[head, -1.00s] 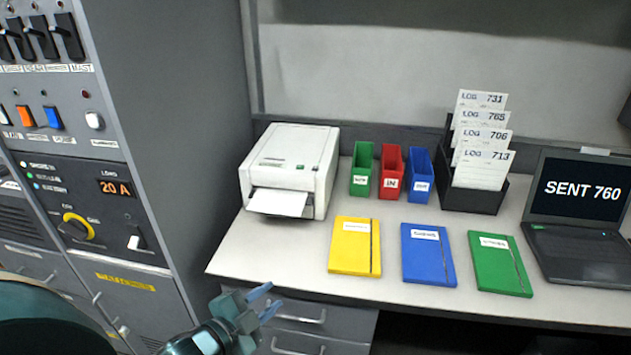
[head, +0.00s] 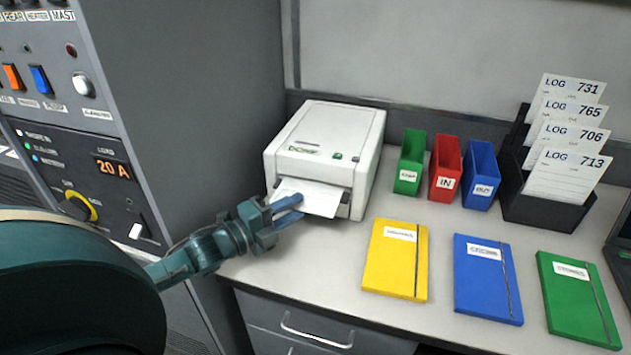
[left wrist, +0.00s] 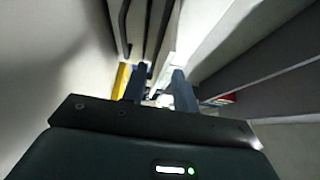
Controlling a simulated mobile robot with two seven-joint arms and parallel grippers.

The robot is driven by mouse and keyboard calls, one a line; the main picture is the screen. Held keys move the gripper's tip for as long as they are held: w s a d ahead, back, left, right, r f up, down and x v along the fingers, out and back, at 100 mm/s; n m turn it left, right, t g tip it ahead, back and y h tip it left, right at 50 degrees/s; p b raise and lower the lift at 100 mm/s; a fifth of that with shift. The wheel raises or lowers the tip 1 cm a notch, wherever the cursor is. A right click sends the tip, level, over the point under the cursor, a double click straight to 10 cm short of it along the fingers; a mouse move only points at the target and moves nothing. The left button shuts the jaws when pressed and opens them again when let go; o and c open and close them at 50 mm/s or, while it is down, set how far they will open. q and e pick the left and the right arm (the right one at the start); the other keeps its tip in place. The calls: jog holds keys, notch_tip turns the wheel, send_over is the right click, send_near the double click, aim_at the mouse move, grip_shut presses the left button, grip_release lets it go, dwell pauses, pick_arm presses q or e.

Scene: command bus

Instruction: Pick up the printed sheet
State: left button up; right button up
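The printed sheet (head: 318,198) is white and sticks out of the front slot of the white printer (head: 330,135) on the desk. My left gripper (head: 289,209) is at the sheet's left front corner, and its blue fingers overlap that corner in the head view. In the left wrist view the two fingers of my left gripper (left wrist: 160,90) stand apart. I cannot tell whether the sheet's edge lies between them. My right gripper is not in view.
Green, red (head: 446,168) and blue upright holders stand right of the printer. A black rack (head: 545,208) holds several log cards. Yellow (head: 396,260), blue (head: 487,279) and green (head: 580,298) notebooks lie in front. A grey control cabinet (head: 200,90) stands close on the left.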

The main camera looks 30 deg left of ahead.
aim_at(304, 203)
pick_arm(q)
jog(key=shift+x, duration=1.6)
jog(key=shift+f, duration=0.1)
jog(key=shift+c, duration=0.4)
grip_shut()
